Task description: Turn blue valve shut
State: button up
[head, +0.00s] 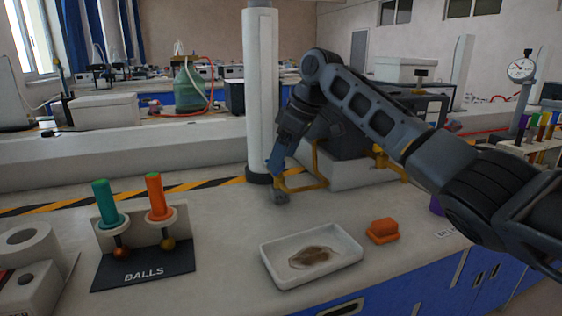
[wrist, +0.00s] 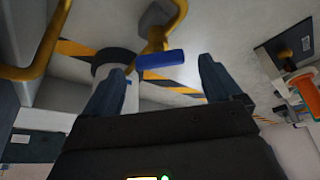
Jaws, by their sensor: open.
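The blue valve's handle (wrist: 162,60) is a short blue bar beside a yellow pipe (wrist: 155,38) in the wrist view. It lies crosswise in the picture, between the lines of my two fingers and near their tips. My gripper (wrist: 162,72) is open, with one dark finger at either side and clear gaps to the handle. I see no contact. In the head view my gripper (head: 278,185) points down at the yellow pipework (head: 302,186) beside the white column. The handle cannot be told apart from my gripper there.
The white column (head: 261,90) stands close to my gripper. A white tray (head: 313,272), an orange block (head: 382,231) and a BALLS stand (head: 142,266) with teal and orange handles are on the bench. Bare bench lies between stand and tray.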

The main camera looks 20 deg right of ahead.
jog(key=shift+x, duration=1.05)
jog(key=shift+r, duration=0.1)
jog(key=c, duration=1.1)
